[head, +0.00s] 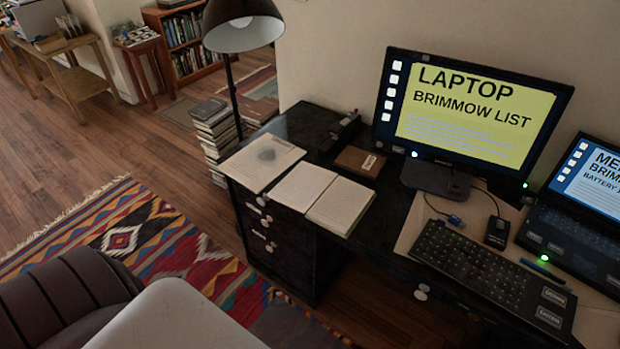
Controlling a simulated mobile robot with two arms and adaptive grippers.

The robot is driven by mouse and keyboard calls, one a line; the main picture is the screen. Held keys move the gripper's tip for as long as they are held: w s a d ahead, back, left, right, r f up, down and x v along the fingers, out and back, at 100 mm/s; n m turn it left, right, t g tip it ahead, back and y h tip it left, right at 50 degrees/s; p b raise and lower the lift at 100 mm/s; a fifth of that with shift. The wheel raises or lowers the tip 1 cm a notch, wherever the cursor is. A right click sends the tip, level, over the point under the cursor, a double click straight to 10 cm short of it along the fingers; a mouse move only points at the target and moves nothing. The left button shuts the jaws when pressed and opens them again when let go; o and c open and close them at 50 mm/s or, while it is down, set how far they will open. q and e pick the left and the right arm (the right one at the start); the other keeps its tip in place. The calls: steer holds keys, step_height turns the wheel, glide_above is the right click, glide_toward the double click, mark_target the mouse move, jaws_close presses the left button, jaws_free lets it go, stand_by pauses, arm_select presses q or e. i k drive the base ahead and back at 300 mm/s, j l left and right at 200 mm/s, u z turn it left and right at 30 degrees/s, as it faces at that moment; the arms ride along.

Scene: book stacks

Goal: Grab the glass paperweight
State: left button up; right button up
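I cannot make out a glass paperweight for certain. On the left end of the black desk (308,118) lies a pale sheet (245,172) with a small round greyish patch (268,155) on it. I cannot tell whether this patch is a clear glass object or a mark on the paper. Neither of my grippers is in view.
An open notebook (325,195), a brown box (360,161), a monitor (470,110), a keyboard (485,270) and a laptop (570,235) occupy the desk. A floor lamp (240,30) and book stacks (214,132) stand behind. A dark padded chair (65,300) is at lower left.

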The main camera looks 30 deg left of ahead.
mark_target(266, 152)
steer(key=k+j, duration=0.1)
steer(key=j, duration=0.4)
steer(key=k+j+z, duration=0.15)
steer(key=j, duration=0.4)
steer(key=k+j, duration=0.1)
steer(key=j, duration=0.4)
steer(key=k+j+z, duration=0.15)
steer(key=j, duration=0.35)
steer(key=k+j, duration=0.15)
steer(key=j, duration=0.35)
steer(key=k+j+z, duration=0.1)
steer(key=j, duration=0.35)
steer(key=k+j+z, duration=0.1)
steer(key=k+j, duration=0.15)
steer(key=j, duration=0.25)
steer(key=k+j, duration=0.2)
steer(key=j, duration=0.25)
steer(key=z, duration=0.05)
